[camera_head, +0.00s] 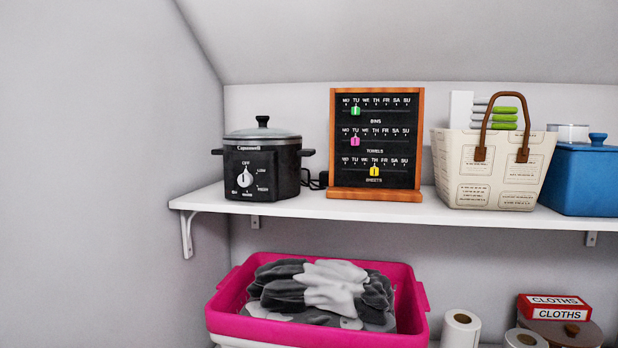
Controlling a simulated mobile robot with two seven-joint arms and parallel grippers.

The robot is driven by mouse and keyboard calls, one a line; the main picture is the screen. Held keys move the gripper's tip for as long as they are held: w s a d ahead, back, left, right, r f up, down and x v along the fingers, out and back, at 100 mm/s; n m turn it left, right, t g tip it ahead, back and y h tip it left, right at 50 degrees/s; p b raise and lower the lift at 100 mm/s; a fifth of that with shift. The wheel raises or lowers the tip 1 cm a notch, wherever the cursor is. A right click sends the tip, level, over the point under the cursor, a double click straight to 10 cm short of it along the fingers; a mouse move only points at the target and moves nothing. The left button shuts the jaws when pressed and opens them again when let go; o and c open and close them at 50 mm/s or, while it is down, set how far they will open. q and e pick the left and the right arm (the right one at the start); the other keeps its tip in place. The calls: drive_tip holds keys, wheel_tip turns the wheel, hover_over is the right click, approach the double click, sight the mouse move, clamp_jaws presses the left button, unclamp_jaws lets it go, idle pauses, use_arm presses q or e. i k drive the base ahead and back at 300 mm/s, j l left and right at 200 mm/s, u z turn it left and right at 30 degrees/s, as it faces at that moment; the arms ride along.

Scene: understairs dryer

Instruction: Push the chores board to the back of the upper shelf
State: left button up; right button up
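The chores board (376,150) is a black panel in an orange-brown wooden frame with a ledge at its foot. It stands upright on the white upper shelf (310,207), with the ledge close to the shelf's front edge. It has rows for bins, towels and sheets, with a green, a pink and a yellow marker on them. How far the board stands from the back wall is hard to tell. Neither of my grippers is in view.
A black slow cooker (262,165) stands left of the board, with a dark cord between them. A cream basket (488,172) and a blue lidded pot (588,180) stand to the right. Below are a pink laundry basket (290,332), paper rolls (460,330) and a red cloths box (553,308). A sloped ceiling is above.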

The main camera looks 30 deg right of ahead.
sight(389, 126)
drive_tip(key=z, duration=1.25)
